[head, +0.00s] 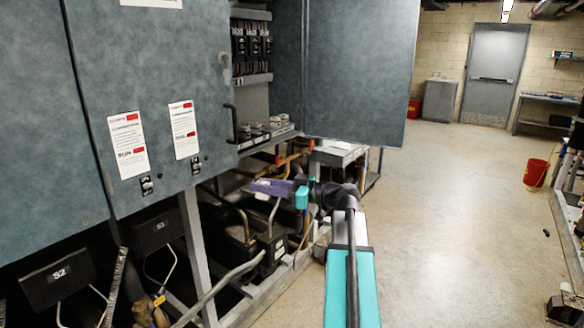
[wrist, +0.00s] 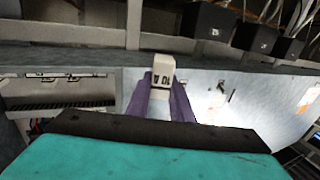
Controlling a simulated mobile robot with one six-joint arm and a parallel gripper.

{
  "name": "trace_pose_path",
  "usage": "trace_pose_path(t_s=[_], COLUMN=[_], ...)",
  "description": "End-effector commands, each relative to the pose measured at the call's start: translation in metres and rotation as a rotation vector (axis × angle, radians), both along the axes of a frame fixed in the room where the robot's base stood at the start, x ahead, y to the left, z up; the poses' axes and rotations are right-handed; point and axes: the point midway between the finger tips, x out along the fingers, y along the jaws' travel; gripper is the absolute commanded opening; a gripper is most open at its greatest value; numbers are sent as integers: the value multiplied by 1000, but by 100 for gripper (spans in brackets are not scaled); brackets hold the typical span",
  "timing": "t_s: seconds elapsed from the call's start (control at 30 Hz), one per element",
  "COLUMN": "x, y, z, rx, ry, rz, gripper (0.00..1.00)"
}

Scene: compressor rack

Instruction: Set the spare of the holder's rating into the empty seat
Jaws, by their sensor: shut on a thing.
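My gripper (head: 268,187) has purple fingers and is low, below the open cabinet, in the head view. In the wrist view my gripper (wrist: 163,84) is shut on a small pale block, the spare (wrist: 163,68), held between the fingertips. The spare has dark printing that appears upside down, perhaps "10 A". The spare cannot be made out in the head view. Small white-and-dark parts, possibly the holders (head: 270,130), stand in a row on the cabinet's bottom ledge, above my gripper. I cannot tell which seat is empty or read the holder's rating.
The open cabinet door (head: 360,70) hangs to the right above my arm. Pipes and dark machinery (head: 235,220) crowd below the cabinet. A light-topped stand (head: 340,150) is just beyond my gripper. Bare floor (head: 450,220) lies to the right.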

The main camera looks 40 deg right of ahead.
Motion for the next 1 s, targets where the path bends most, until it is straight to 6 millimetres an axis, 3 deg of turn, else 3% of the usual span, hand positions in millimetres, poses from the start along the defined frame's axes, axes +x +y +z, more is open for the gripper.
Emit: trace_pose_path(t_s=[0.03, 0.2, 0.5, 0.8, 1.0], x=[7, 27, 44, 38, 26], y=[18, 69, 163, 259, 306], z=[-13, -51, -118, -183, -216], rx=[3, 4, 4, 4, 2], ry=[2, 1, 2, 2, 2], rz=[26, 99, 219, 327, 369], gripper=[0, 0, 0, 0, 0])
